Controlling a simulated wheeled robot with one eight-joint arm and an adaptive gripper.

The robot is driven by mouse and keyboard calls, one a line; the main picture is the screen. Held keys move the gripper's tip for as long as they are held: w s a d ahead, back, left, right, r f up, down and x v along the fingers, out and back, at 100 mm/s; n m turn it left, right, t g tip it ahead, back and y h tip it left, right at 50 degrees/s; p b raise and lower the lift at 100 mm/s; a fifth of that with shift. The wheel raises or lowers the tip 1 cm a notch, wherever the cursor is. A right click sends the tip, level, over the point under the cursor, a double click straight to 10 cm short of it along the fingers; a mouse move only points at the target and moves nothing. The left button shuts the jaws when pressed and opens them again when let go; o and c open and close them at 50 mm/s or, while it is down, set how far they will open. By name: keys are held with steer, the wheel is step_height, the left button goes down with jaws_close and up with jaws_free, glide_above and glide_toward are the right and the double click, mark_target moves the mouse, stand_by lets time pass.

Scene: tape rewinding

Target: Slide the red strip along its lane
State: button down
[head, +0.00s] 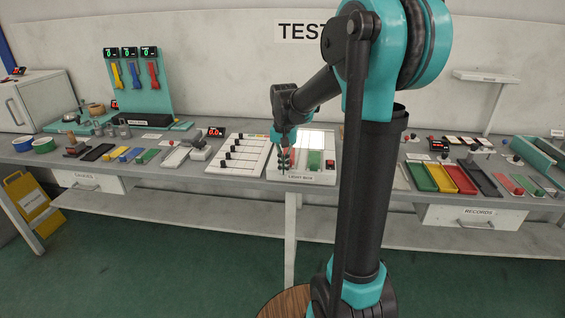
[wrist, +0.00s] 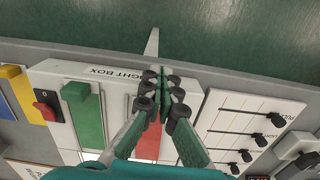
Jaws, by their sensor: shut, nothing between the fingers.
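The light box (head: 300,178) sits on the bench with its labelled edge towards me; it also shows in the wrist view (wrist: 65,70). The red strip (wrist: 148,145) lies on its top in a lane, partly hidden by my gripper. The green strip (wrist: 88,125) lies in the neighbouring lane, with a green block at its end. My gripper (wrist: 162,75) is shut and empty, its fingers together over the red strip's end near the labelled edge. Whether the fingertips touch the strip or its end is hidden by the fingers. In the head view my gripper (head: 284,165) is at the box's left part.
A red switch (head: 330,164) is on the light box's right side. A white board with black sliders (head: 240,153) stands close on the left. Coloured trays (head: 440,177) lie farther right. A lit white panel (head: 312,139) is behind the strips.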

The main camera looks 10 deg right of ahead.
steer(key=shift+w+d, duration=0.25)
steer(key=shift+w, duration=0.3)
steer(key=shift+w+d, duration=0.2)
steer(key=shift+w, duration=0.3)
steer(key=shift+w, duration=0.1)
steer(key=w+d, duration=0.2)
steer(key=w, duration=0.3)
steer(key=w+d, duration=0.2)
steer(key=w, duration=0.3)
steer(key=w+d, duration=0.2)
steer(key=w, duration=0.4)
steer(key=shift+d, duration=0.15)
steer(key=shift+s, duration=0.25)
steer(key=s, duration=0.1)
steer(key=s+a, duration=0.1)
steer(key=s+r, duration=0.1)
steer(key=shift+s+a, duration=0.2)
steer(key=shift+a, duration=0.1)
step_height(320, 180, up, 8)
steer(key=s+f+n+t, duration=0.1)
steer(key=s+f, duration=0.5)
steer(key=s, duration=0.6)
steer(key=s+a+f+n+t, duration=0.1)
steer(key=s+f, duration=0.6)
steer(key=s, duration=0.6)
steer(key=s+a+f+n+t, duration=0.1)
steer(key=s+f+n+t, duration=0.1)
steer(key=s+f, duration=0.5)
steer(key=s, duration=0.5)
steer(key=shift+s+a, duration=0.15)
